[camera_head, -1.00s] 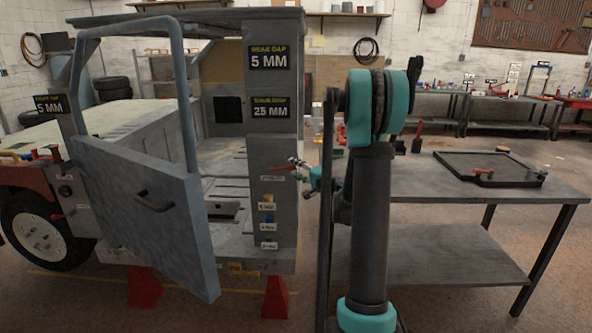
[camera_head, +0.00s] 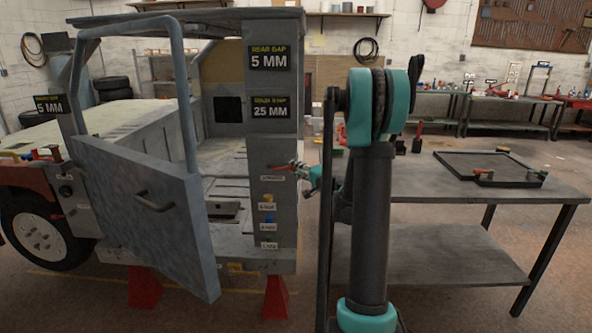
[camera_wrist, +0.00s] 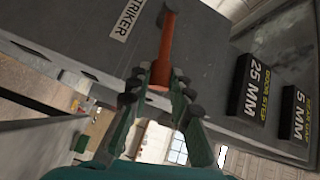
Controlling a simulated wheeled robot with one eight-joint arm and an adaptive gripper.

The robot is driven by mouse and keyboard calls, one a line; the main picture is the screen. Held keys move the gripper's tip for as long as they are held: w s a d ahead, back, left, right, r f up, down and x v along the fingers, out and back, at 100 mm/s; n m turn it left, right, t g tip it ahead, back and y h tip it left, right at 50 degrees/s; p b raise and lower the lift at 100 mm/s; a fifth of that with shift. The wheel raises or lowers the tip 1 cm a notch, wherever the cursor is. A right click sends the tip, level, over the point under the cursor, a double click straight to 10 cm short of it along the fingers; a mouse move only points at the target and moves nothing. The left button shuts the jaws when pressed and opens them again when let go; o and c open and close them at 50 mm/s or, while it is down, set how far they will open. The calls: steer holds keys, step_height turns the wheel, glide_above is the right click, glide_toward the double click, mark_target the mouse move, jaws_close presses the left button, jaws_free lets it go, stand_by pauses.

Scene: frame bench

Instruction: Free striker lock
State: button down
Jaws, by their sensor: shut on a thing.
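The striker lock lever is a red-orange bar (camera_wrist: 167,45) on the grey door pillar (camera_head: 270,145), beside a white label reading STRIKER (camera_wrist: 126,20). In the wrist view, my gripper (camera_wrist: 163,82) has its two dark, jointed fingers closed around the near end of the lever. In the head view, the lever (camera_head: 281,166) shows small against the pillar, and my gripper (camera_head: 299,165) meets it from the right. The blue-grey door (camera_head: 135,210) stands open at the left.
Gap signs (camera_head: 270,107) are on the pillar above the lever. Yellow, blue and green pieces (camera_head: 268,219) sit below it. A grey table (camera_head: 420,190) with a black tray (camera_head: 450,163) stands right of my arm. Red stands (camera_head: 276,298) are under the vehicle.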

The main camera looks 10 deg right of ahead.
steer(key=a+r+n+g+h, duration=0.1)
steer(key=a+r+n+h, duration=0.1)
steer(key=w+a+r+n+g+h, duration=0.1)
steer(key=a+r+n+g+h, duration=0.1)
steer(key=r, duration=0.1)
steer(key=a+r+n+g+h, duration=0.2)
steer(key=a+r, duration=0.1)
steer(key=shift+w+r+h, duration=0.25)
steer(key=shift+w+h, duration=0.05)
steer(key=shift+w, duration=0.1)
steer(key=shift+w+a+r+n+g+h, duration=0.2)
steer(key=shift+a+n+h, duration=0.15)
steer(key=shift+a, duration=0.15)
steer(key=shift+w+a+r+n+g+h, duration=0.1)
steer(key=shift+a+n+g+h, duration=0.1)
steer(key=shift+a+n+h, duration=0.2)
steer(key=shift+w+a+n+g+h, duration=0.15)
steer(key=shift+a+n+g+h, duration=0.2)
steer(key=shift+a+h, duration=0.45)
steer(key=c, duration=1.6)
jaws_free()
steer(key=shift+f, duration=0.1)
steer(key=shift+o, duration=1.2)
